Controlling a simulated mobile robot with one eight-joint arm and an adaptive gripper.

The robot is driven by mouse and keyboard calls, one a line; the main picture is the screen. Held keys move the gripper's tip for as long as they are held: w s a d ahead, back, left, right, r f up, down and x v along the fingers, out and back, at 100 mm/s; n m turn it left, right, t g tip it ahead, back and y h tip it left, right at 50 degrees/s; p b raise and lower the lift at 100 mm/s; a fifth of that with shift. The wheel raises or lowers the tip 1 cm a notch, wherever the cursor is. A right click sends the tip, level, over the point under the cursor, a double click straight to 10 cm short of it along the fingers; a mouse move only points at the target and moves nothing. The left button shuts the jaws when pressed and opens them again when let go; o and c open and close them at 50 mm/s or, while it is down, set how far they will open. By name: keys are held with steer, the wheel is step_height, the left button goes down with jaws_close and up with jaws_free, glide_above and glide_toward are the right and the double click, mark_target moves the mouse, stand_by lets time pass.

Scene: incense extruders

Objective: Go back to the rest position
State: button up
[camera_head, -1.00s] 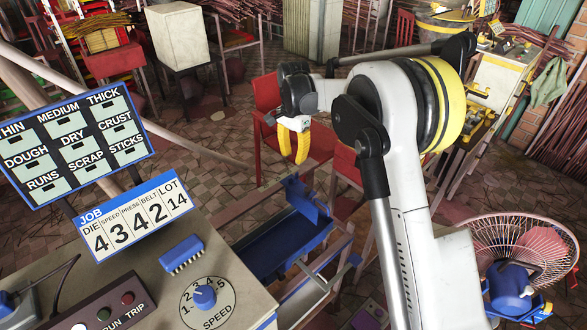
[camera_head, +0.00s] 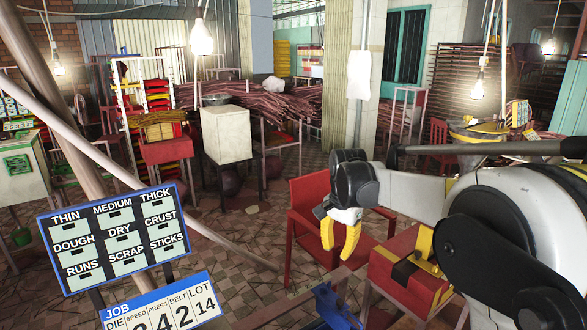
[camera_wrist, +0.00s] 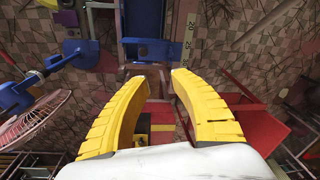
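My gripper (camera_head: 341,238) hangs in mid-air at the right of the head view, its yellow fingers pointing down in front of a red chair. In the wrist view my gripper (camera_wrist: 158,80) shows two yellow fingers spread apart with a gap between the tips. Nothing is held between them. Below and beyond the tips in the wrist view is a blue trough-like part (camera_wrist: 150,48), apart from the fingers.
A red chair (camera_head: 310,205) stands behind my gripper. A red box (camera_head: 402,265) with yellow and black parts is to its right. A label board (camera_head: 115,235) and job sign (camera_head: 165,308) stand at front left. A pale block (camera_head: 226,134) stands behind. Tiled floor lies open between.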

steer(key=s+d+r+n+t, duration=0.2)
steer(key=s+r, duration=0.2)
steer(key=s, duration=0.4)
steer(key=s+d+r+n+t, duration=0.1)
steer(key=s+d+r+n, duration=0.15)
steer(key=s, duration=0.65)
steer(key=s+d+f+n+t, duration=0.1)
steer(key=s+f+n+t, duration=0.1)
steer(key=s, duration=1.1)
step_height(320, 180, down, 2)
steer(key=shift+s+d+f+n+t, duration=0.1)
steer(key=shift+s+d+n+t, duration=0.2)
steer(key=shift+n, duration=0.55)
steer(key=shift+w, duration=0.1)
